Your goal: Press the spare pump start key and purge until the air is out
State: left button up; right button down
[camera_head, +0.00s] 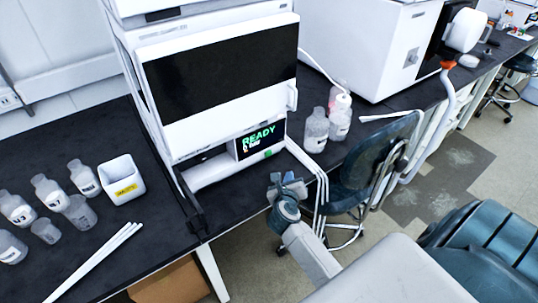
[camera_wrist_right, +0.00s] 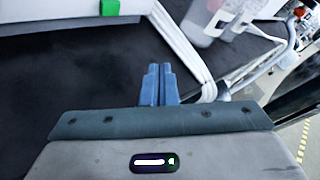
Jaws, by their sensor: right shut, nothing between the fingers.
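The pump module is the lower unit of the white chromatography stack (camera_head: 210,170). Its dark display (camera_head: 259,138) reads READY in green, with a smaller line under it that I cannot read well. A green key (camera_head: 267,153) sits just below the display. The green key also shows in the right wrist view (camera_wrist_right: 110,7) at the top edge. My right gripper (camera_head: 287,180) is shut and empty, in front of and below the key, apart from it. Its blue fingertips (camera_wrist_right: 158,70) are together in the right wrist view. My left gripper is not in view.
White tubes (camera_head: 312,168) hang over the bench edge right of my right gripper. Clear bottles (camera_head: 316,130) stand right of the stack. Several bottles, a white bin (camera_head: 121,180) and white rods (camera_head: 95,262) lie left. A chair (camera_head: 375,160) stands by the bench.

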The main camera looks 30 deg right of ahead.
aim_at(268, 153)
jog(key=w+b, duration=0.2)
jog(key=w, duration=0.4)
jog(key=shift+w+a, duration=0.1)
jog(key=shift+w, duration=1.25)
jog(key=shift+w, duration=0.1)
dwell(0.9)
jog(key=shift+w, duration=0.25)
